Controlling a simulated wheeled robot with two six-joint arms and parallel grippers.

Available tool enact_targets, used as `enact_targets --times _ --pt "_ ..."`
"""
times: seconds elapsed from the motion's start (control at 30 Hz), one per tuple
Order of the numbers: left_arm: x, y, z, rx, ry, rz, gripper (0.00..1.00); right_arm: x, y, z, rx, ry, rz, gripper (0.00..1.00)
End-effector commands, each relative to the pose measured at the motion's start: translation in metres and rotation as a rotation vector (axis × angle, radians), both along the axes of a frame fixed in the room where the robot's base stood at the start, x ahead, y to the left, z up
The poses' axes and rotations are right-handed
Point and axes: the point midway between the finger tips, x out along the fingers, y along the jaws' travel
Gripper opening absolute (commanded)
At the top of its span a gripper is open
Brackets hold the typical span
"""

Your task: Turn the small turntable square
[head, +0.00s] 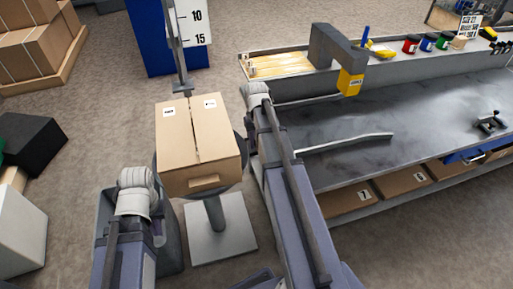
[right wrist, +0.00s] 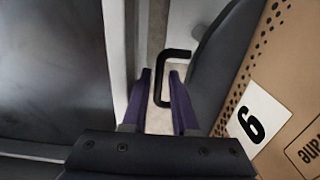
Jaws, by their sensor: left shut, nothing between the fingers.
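The small turntable (head: 240,179) is a dark grey disc on a post with a pale square foot. A closed cardboard box (head: 212,143) sits on it, its top seam slightly slanted in the head view. In the right wrist view, a box side with a "6" label (right wrist: 252,124) stands beside a curved grey rim (right wrist: 208,72). A black bent handle (right wrist: 172,53) shows between and beyond the right gripper's fingertips (right wrist: 160,76). The fingers are apart; contact is unclear. My left gripper (head: 252,281) is shut and empty near the bottom edge, only partly visible.
A blue stand with a scale (head: 150,45) is behind the turntable.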

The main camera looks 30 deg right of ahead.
Motion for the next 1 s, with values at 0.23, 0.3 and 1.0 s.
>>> enact_targets --times 0.23,0.3,1.0 --pt "0.0000 0.0000 -0.0020 0.000 0.000 0.000 0.00 0.0000 0.0000 -0.0020 0.000 0.000 0.000 0.27" --pt "0.0000 0.0000 -0.0019 0.000 0.000 0.000 0.00 0.0000 0.0000 -0.0020 0.000 0.000 0.000 0.26" --pt "0.0000 0.0000 -0.0020 0.000 0.000 0.000 0.00 0.0001 0.0000 -0.0020 0.000 0.000 -0.001 0.00"
